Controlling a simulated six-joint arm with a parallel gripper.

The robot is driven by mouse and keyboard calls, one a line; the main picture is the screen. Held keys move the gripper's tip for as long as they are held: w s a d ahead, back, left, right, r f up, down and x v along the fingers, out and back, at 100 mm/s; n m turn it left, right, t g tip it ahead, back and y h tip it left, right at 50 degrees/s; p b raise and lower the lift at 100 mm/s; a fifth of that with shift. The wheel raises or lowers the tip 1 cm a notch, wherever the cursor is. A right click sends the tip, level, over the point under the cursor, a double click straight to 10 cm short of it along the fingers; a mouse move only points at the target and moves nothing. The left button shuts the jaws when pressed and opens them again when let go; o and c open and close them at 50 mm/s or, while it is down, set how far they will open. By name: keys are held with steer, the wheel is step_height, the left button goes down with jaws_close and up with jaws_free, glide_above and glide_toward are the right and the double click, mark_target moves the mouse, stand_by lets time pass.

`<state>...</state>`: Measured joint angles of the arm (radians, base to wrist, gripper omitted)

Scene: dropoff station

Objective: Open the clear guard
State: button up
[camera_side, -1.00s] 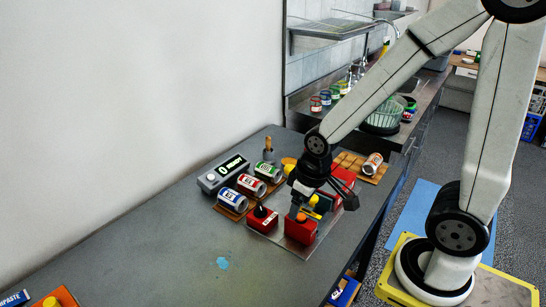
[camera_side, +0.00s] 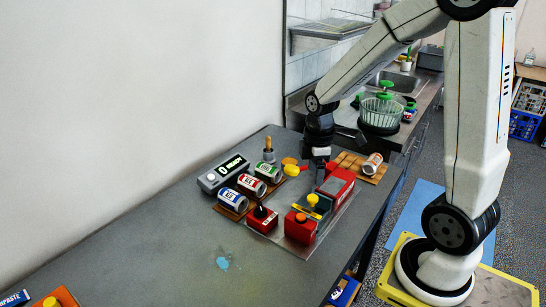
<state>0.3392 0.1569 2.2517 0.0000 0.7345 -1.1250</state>
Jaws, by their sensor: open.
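A metal panel (camera_side: 270,237) on the grey bench carries several red control boxes. The front red box (camera_side: 300,231) has an orange button (camera_side: 301,217) on top. Behind it are a yellow bar (camera_side: 306,211) and a yellow knob (camera_side: 313,199). A larger red box (camera_side: 339,184) stands at the panel's back right. I cannot make out the clear guard's outline at this size. My gripper (camera_side: 319,179) is open and points down at the back of the panel, left of the larger red box. Its fingertips are small and partly hidden, and I cannot tell whether they touch anything.
A red box with a black switch (camera_side: 262,214) sits at the panel's left. Labelled cans (camera_side: 250,185) lie on a wooden rack beside a grey display unit (camera_side: 223,173). Another can (camera_side: 372,163) lies on a wooden tray (camera_side: 350,162). The bench front is mostly clear.

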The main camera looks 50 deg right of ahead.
mark_target(313, 197)
steer(key=shift+f, duration=0.2)
steer(key=shift+f, duration=3.75)
jaws_close()
